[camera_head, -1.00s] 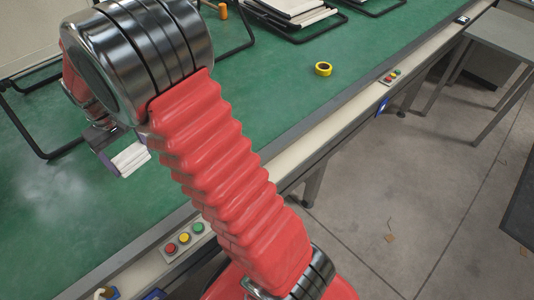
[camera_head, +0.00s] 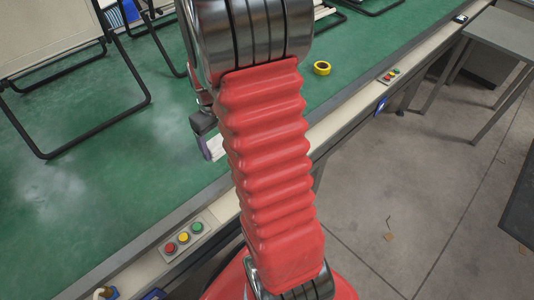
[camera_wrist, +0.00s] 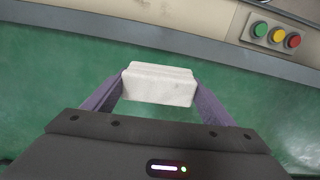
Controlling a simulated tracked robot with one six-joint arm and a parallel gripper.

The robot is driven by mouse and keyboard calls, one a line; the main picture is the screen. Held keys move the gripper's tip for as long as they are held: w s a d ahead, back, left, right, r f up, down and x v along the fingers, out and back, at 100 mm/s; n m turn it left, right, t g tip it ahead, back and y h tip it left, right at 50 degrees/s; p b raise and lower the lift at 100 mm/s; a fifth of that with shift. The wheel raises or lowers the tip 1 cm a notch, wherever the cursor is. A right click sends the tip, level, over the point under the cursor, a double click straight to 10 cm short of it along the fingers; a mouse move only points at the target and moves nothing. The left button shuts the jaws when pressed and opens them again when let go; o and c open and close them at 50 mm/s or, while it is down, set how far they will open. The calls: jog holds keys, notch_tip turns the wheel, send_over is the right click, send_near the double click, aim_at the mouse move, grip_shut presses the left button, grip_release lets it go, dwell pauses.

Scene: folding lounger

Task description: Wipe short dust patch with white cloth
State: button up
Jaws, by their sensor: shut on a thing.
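My gripper (camera_wrist: 159,86) is shut on the white cloth (camera_wrist: 160,73), a folded block between the two purple fingers in the wrist view. In the head view the cloth (camera_head: 215,147) shows only in part, left of my red arm, over the green table top (camera_head: 110,190). I cannot tell whether it touches the table. One pale dust patch (camera_head: 48,192) lies at the left of the table. Another pale dust patch (camera_head: 172,130) lies just left of my gripper (camera_head: 208,140). My arm may hide part of it.
A folding frame (camera_head: 75,140) with black tubing stands on the table at the upper left. A yellow tape roll (camera_head: 322,68) lies right of my arm. A panel of coloured buttons (camera_head: 184,237) sits on the table's front rail.

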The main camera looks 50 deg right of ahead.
jog(key=s+d+f, duration=0.1)
jog(key=s+d, duration=0.2)
jog(key=s, duration=0.3)
jog(key=s+d+f, duration=0.1)
jog(key=s+d, duration=0.2)
jog(key=s, duration=0.4)
jog(key=shift+s+d+f+m, duration=0.15)
jog(key=shift+d+m, duration=0.25)
